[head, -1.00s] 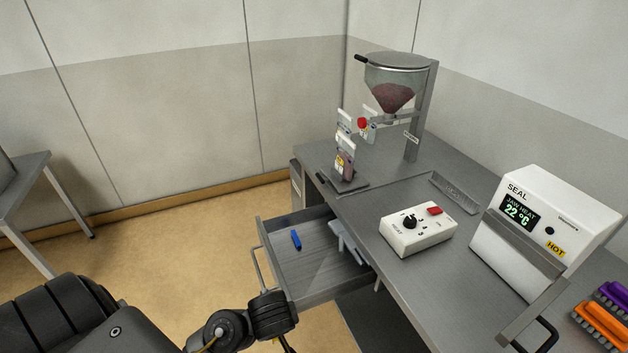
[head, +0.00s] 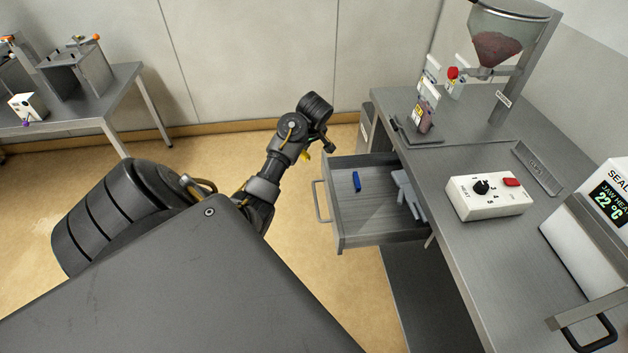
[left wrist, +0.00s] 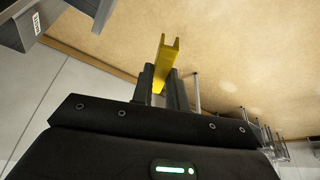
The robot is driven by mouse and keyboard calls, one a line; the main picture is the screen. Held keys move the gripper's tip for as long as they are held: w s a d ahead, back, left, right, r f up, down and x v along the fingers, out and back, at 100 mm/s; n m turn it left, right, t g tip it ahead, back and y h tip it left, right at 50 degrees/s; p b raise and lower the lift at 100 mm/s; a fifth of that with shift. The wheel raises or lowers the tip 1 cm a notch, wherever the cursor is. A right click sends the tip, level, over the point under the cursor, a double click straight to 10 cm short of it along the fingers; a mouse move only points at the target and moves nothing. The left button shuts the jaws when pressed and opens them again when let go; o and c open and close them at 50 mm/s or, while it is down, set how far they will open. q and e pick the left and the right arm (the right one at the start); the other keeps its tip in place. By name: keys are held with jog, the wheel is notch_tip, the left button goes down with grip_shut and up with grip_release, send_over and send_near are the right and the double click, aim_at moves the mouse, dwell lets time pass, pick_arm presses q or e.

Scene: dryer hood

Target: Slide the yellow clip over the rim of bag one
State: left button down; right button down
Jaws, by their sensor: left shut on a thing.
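My left gripper (left wrist: 163,88) is shut on the yellow clip (left wrist: 168,55), a U-shaped channel sticking out beyond the fingers. In the head view, the left gripper (head: 326,146) is in the air left of the workbench, above the floor behind the open drawer; a bit of the yellow clip (head: 306,156) shows beneath it. A small pouch with a dark reddish filling (head: 425,118) stands upright in a holder (head: 418,134) on the bench, well right of the gripper. I cannot read which bag it is. My right gripper is out of view.
The open drawer (head: 344,240) holds a blue clip (head: 356,181) and a grey piece (head: 406,194). A hopper (head: 508,28), dial box (head: 488,196) and sealer (head: 610,215) stand on the workbench (head: 440,250). Another table (head: 80,112) is at the far left.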

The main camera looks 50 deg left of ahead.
pick_arm(q)
jog(key=w+a+r, duration=0.3)
jog(key=a+r, duration=0.1)
jog(key=a, duration=0.3)
jog(key=w+d+m, duration=0.2)
jog(key=w, duration=0.4)
jog(key=w+d+m+t+h, duration=0.15)
jog(key=w+d+m, duration=0.25)
jog(key=d, duration=0.4)
jog(key=w+d+m+t, duration=0.2)
jog(key=w+d+m, duration=0.15)
jog(key=d, duration=0.55)
jog(key=s+d+r+m+h, duration=0.2)
jog(key=s+d+r+m, duration=0.15)
jog(key=d, duration=0.45)
jog(key=s+d+r+m+h, duration=0.1)
jog(key=s+d+r+m, duration=0.25)
jog(key=d, duration=0.35)
jog(key=s+d+r+m+h, duration=0.2)
jog(key=d+r+m, duration=0.15)
jog(key=d, duration=0.45)
jog(key=s+f+m+b, duration=0.1)
jog(key=s+f+m, duration=0.1)
jog(key=s, duration=0.4)
jog(key=s+f+m+g+h+b, duration=0.1)
jog(key=s+f+m+b, duration=0.1)
jog(key=s+m, duration=0.3)
jog(key=shift+s+f, duration=0.5)
jog(key=shift+s, duration=0.65)
